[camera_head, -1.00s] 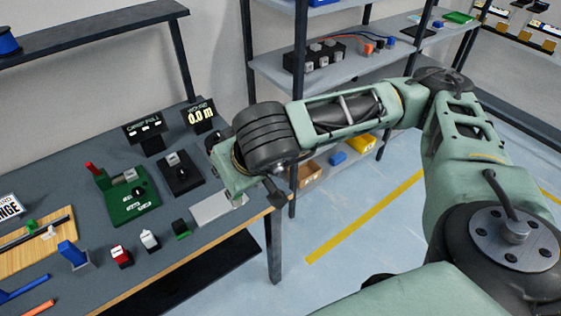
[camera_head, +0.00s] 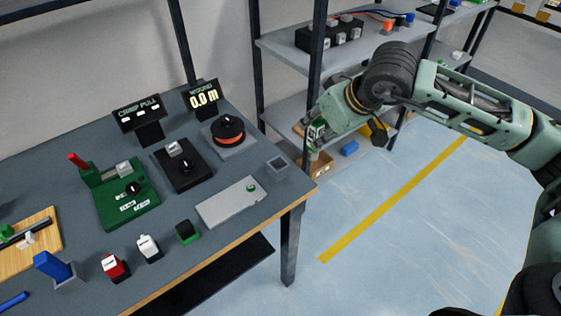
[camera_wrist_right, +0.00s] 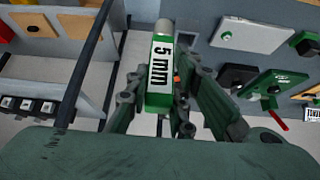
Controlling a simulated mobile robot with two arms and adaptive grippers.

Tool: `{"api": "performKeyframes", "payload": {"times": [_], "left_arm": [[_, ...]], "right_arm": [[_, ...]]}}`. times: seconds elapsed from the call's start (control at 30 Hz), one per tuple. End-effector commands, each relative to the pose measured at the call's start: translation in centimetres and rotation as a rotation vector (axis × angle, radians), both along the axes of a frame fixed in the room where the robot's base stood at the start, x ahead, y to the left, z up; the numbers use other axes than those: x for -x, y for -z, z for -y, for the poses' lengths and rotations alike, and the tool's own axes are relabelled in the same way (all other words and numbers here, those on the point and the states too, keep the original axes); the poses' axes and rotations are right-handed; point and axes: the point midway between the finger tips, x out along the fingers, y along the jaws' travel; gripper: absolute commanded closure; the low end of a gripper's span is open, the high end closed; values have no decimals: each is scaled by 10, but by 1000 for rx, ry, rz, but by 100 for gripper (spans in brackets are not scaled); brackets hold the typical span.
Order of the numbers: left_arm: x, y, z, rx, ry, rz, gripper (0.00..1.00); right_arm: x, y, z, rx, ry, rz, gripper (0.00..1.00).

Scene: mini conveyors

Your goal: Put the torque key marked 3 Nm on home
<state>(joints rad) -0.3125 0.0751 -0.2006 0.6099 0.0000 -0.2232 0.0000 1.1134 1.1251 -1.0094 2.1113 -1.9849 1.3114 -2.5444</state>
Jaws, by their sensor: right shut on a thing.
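My right gripper (camera_head: 313,146) is shut on a green key-like piece (camera_wrist_right: 158,98) with a grey shaft. Its white label reads "5 mm" in the right wrist view. In the head view the gripper hangs off the bench's right end, before the shelf rack. Red (camera_head: 115,267), white (camera_head: 149,250) and green (camera_head: 188,233) small blocks stand along the bench front; their markings are too small to read. A small grey open-topped socket (camera_head: 278,166) sits at the bench's right end, looking empty. I cannot make out a 3 Nm mark or a home label. My left gripper is not in view.
A shelf rack (camera_head: 270,52) stands behind the gripper. The floor right of the bench is clear.

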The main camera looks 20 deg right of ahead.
Motion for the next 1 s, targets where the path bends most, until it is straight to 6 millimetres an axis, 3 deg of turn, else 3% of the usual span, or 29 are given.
{"api": "performKeyframes", "payload": {"times": [0.2,0.4,0.57,0.8,1.0], "left_arm": [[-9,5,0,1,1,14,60],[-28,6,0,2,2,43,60],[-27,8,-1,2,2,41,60],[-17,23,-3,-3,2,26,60],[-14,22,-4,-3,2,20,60]], "right_arm": [[-31,31,-44,-3,-3,-1,100],[-49,49,-68,-2,0,0,100],[-53,56,-72,1,3,0,100],[-52,90,-72,0,2,-1,100],[-53,92,-72,1,2,1,100]]}}
